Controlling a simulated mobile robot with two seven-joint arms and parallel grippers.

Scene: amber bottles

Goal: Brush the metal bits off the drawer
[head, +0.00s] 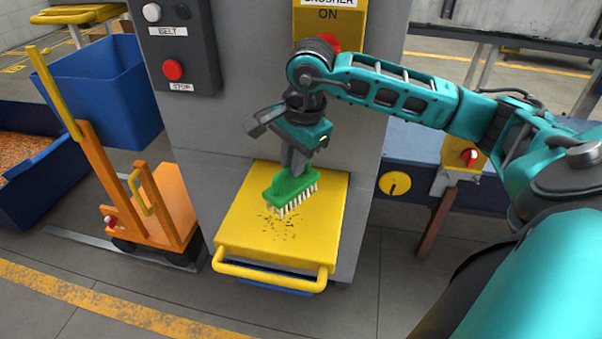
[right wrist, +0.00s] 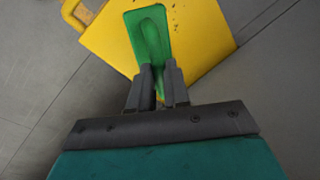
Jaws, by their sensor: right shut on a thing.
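A green brush (head: 286,186) with white bristles is held by my right gripper (head: 290,168) over the yellow drawer (head: 318,228). The bristles point down, close to dark metal bits (head: 276,222) scattered on the drawer top; I cannot tell whether they touch it. In the right wrist view, the gripper fingers (right wrist: 158,82) are shut on the brush (right wrist: 148,32), with the drawer (right wrist: 198,22) beneath it. Some bits show at the top edge of that view, and the brush hides part of the drawer top. My left gripper is not in view.
The drawer has a yellow front handle (head: 270,277) and sits against a grey cabinet (head: 228,150). An orange lift cart (head: 172,205) stands to the left, below a blue bin (head: 105,95). A yellow floor stripe (head: 90,308) crosses the clear floor in front.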

